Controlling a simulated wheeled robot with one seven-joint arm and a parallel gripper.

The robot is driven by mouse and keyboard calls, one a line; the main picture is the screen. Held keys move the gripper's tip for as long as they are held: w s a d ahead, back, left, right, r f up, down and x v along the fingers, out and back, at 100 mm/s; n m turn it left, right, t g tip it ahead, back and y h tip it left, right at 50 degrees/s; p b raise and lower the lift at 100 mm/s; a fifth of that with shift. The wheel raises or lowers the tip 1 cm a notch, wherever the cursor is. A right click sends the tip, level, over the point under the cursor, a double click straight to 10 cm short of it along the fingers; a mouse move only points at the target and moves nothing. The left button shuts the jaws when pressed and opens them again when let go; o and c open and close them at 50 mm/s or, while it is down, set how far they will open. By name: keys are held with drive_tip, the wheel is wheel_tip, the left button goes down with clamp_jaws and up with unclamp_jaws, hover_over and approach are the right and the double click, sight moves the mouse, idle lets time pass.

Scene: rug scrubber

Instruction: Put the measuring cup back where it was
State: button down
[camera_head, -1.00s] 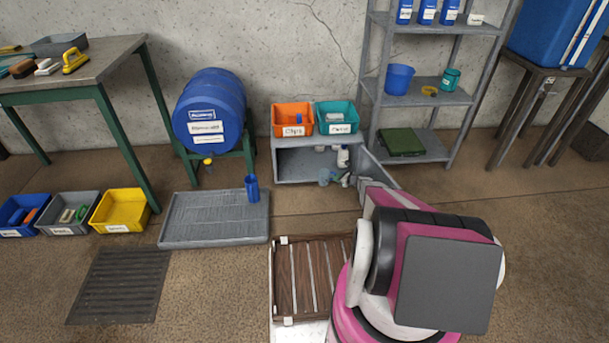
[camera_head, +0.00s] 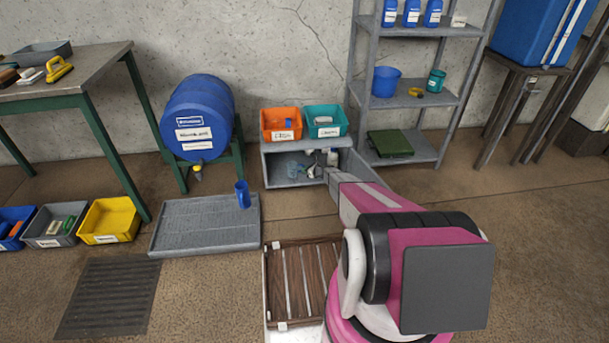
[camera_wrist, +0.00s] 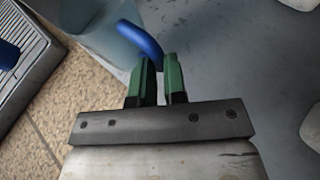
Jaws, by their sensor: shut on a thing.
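The measuring cup (camera_head: 293,170) is clear and pale, with a blue handle (camera_wrist: 141,39). In the head view it is inside the left part of the low grey open cabinet (camera_head: 266,163). In the wrist view the cup (camera_wrist: 100,30) shows at the upper left, over or on the grey cabinet floor; I cannot tell whether it touches. My gripper (camera_wrist: 160,72) has green fingers, shut on the blue handle. In the head view the gripper (camera_head: 318,171) is small, reaching into the cabinet front from the right.
White bottles (camera_head: 332,158) stand in the cabinet's right part. Orange (camera_head: 268,125) and teal (camera_head: 314,121) bins sit on top. A slatted wooden mat (camera_head: 300,280) lies in front.

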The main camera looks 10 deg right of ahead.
drive_tip(key=f, duration=0.3)
drive_tip(key=shift+w+a, duration=0.3)
drive_tip(key=shift+w, duration=0.1)
drive_tip(key=shift+f, duration=0.3)
drive_tip(key=shift+f, duration=0.1)
drive_tip(key=c, duration=1.2)
unclamp_jaws()
drive_tip(key=shift+o, duration=0.2)
